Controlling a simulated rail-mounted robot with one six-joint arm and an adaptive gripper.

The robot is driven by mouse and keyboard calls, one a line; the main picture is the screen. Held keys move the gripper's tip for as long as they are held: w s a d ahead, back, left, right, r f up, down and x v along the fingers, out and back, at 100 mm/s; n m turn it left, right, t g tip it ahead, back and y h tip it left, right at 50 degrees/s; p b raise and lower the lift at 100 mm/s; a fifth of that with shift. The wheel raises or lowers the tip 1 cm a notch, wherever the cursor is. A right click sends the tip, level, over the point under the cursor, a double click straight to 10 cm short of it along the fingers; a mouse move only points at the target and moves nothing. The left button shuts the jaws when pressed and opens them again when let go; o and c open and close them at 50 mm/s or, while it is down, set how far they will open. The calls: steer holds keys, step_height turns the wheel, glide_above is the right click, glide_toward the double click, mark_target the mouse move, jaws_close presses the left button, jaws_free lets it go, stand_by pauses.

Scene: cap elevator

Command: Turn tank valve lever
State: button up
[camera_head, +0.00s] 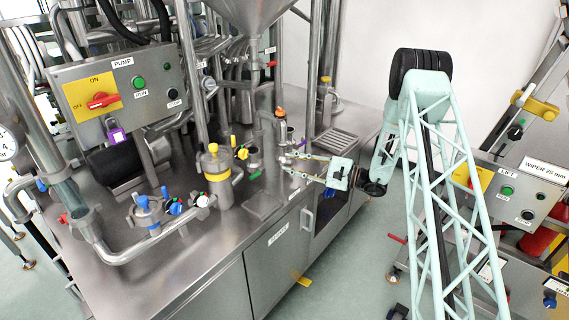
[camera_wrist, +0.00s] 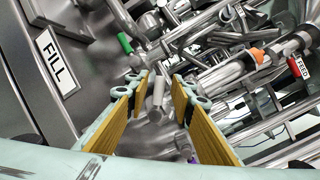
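My gripper (camera_head: 286,163) reaches left over the steel bench, beside the upright pipework under the cone-shaped hopper tank (camera_head: 250,14). In the wrist view my gripper (camera_wrist: 155,112) is open, its two yellow-padded fingers apart. A bare metal rod or handle (camera_wrist: 157,90) shows in the gap between them; I cannot tell whether it touches either pad. A pipe fitting with an orange part (camera_head: 281,112) stands just above and left of the fingers; an orange part also shows in the wrist view (camera_wrist: 258,54). I cannot tell which part is the tank valve lever.
A yellow-topped canister (camera_head: 214,165), a yellow-handled valve (camera_head: 241,153) and blue-handled valves (camera_head: 143,203) stand left of my gripper. A pump control box (camera_head: 120,95) is at the upper left. In the wrist view, a FILL label (camera_wrist: 57,63) and a green-ended handle (camera_wrist: 125,42) are close by.

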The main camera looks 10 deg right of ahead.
mark_target(287, 162)
steer(key=shift+x, duration=1.55)
steer(key=shift+c, duration=0.2)
jaws_close()
